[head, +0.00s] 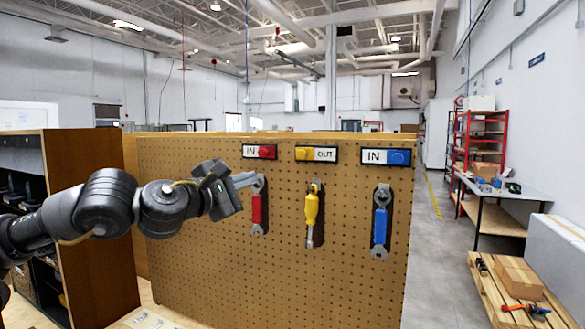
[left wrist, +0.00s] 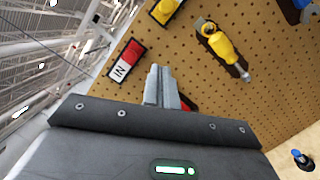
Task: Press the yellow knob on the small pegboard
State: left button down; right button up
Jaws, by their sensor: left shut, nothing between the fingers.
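The small pegboard (head: 345,275) stands upright in front of me. The yellow knob (head: 301,154) sits at the left of the middle label plate, marked like OUT, near the board's top; it also shows at the top of the left wrist view (left wrist: 166,8). My left gripper (head: 256,180) is shut and empty, left of and below the yellow knob. It is in front of the top of the red-handled wrench (head: 256,208); I cannot tell whether it touches. In the left wrist view the shut fingers (left wrist: 158,80) point at the board. My right gripper is out of view.
A red knob (head: 266,152) and a blue knob (head: 398,158) sit on IN plates. A yellow-handled screwdriver (head: 311,212) and a blue-handled wrench (head: 380,222) hang below. A wooden cabinet (head: 92,215) stands left. Space in front of the upper board, right of my gripper, is clear.

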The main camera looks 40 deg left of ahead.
aim_at(303, 154)
pick_arm(q)
jog(key=shift+s+a+r, duration=0.1)
jog(key=shift+s+r, duration=0.05)
jog(key=shift+s, duration=0.05)
jog(key=w+r+p, duration=0.1)
jog(key=w+p, duration=0.2)
jog(key=w+d+r+p, duration=0.1)
jog(key=w+p, duration=0.3)
jog(key=w+d+r+p, duration=0.1)
jog(key=w+p, duration=0.2)
jog(key=w, duration=0.1)
jog(key=shift+w, duration=0.1)
